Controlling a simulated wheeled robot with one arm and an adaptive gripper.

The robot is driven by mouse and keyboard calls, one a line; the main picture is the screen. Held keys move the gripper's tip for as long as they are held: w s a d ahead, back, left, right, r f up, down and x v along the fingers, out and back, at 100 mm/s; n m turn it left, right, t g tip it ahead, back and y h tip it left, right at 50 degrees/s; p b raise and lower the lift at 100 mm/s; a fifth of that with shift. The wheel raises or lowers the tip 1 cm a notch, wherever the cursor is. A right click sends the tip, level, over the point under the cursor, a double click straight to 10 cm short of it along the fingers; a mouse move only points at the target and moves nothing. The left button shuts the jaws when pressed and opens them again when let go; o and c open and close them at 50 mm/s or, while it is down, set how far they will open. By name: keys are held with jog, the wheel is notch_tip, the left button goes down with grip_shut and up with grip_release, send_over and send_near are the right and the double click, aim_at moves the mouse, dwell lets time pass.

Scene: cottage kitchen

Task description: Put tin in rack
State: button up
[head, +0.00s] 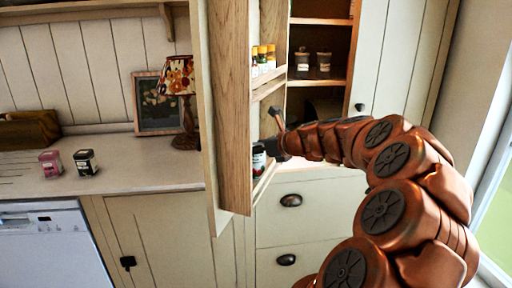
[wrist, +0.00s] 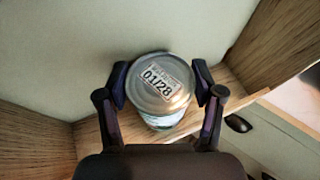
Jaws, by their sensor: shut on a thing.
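The tin (wrist: 162,84) stands between the fingers of my gripper (wrist: 164,92), which is shut on it. Its metal end, printed "01/28", faces the wrist camera. In the head view the tin (head: 259,158) is partly hidden by the door's edge and my gripper (head: 272,147). The wooden rack is on the inside of the open cupboard door; its lower rail (head: 264,183) is just below the tin. In the wrist view a wooden rack board (wrist: 90,134) passes beneath the tin. I cannot tell whether the tin touches the shelf.
Small jars (head: 263,60) stand on the rack's upper shelf. The open door (head: 222,110) stands left of my gripper. Two dark jars (head: 313,62) are inside the cupboard. A pink tin (head: 51,163) and a black tin (head: 85,162) stand on the counter, near a lamp (head: 181,85).

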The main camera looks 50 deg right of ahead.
jog(key=o, duration=1.5)
jog(key=shift+c, duration=0.2)
jog(key=shift+s+r, duration=0.25)
jog(key=b+v, duration=0.1)
jog(key=v, duration=1)
jog(key=shift+s, duration=0.2)
jog(key=shift+r, duration=0.1)
